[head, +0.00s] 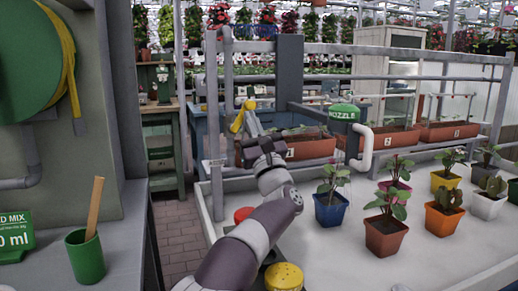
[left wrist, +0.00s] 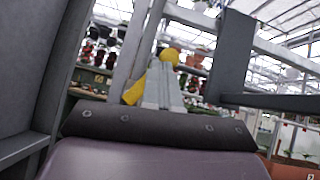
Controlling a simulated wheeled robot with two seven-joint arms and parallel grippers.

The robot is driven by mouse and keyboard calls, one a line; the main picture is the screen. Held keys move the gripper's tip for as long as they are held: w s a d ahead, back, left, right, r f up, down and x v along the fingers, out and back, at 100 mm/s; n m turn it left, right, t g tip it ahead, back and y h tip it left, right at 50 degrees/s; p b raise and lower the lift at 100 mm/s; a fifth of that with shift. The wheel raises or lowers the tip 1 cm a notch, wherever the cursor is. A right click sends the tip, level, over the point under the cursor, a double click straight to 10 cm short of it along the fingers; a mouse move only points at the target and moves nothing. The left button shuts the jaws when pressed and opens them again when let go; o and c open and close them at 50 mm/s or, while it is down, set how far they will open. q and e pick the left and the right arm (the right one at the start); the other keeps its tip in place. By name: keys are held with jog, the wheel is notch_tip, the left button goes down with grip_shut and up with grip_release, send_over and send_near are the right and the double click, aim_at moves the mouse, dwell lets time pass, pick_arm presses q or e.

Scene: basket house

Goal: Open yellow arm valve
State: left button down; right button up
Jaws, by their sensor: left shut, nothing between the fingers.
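The yellow arm valve (head: 237,121) sits on the grey pipe frame beyond the white bench. Its yellow handle is slanted, and part of it is hidden behind my left gripper. My left gripper (head: 250,108) is raised at the valve, just to the right of the yellow part. Its fingers are shut with nothing between them. In the left wrist view the shut fingers (left wrist: 163,88) stand in front of the yellow valve (left wrist: 135,91), which shows on their left and above their tips. I cannot tell whether they touch. My right gripper is not in view.
A green nozzle tank (head: 344,112) and white pipe (head: 362,150) stand right of my arm. A grey pillar (head: 120,95) and a green cup (head: 86,256) are at left.

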pick_arm(q)
jog(key=n+y, duration=0.1)
jog(key=n+g+b, duration=0.1)
jog(key=shift+s+a+r+n+y, duration=0.1)
jog(key=shift+a+r+n+y, duration=0.1)
jog(key=shift+a+n+y, duration=0.15)
jog(key=shift+s+a+r, duration=0.1)
jog(key=shift+r, duration=0.15)
dwell(1.5)
